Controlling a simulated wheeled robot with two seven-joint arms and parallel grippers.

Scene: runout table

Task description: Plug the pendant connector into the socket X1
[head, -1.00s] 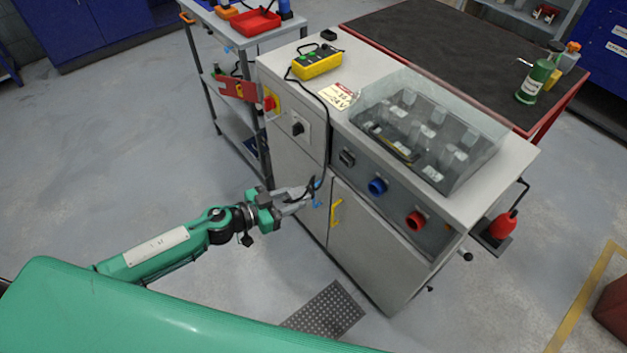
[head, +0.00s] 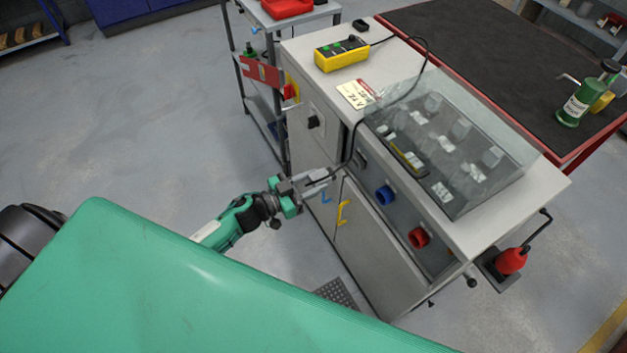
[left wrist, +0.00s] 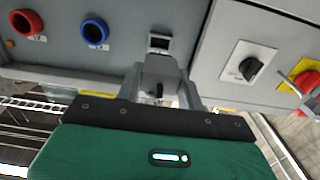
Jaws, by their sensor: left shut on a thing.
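The yellow pendant (head: 341,54) with green buttons lies on top of the grey cabinet. Its black cable (head: 424,62) runs over the cabinet top and down the front to my left gripper (head: 328,176). My left gripper is shut on the pendant connector, mostly hidden in the head view; its dark end (left wrist: 157,90) shows between the fingers in the left wrist view. A dark rectangular socket (left wrist: 158,43) is on the front panel just ahead of the fingers, apart from the connector; it also shows in the head view (head: 360,158). I cannot read which is X1. My right gripper is out of view.
Round blue (head: 386,195) and red (head: 419,238) sockets sit along the panel. A black rotary switch (head: 313,121) and red-yellow switch (head: 291,92) are left of it. A clear cover (head: 455,140) stands on top.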

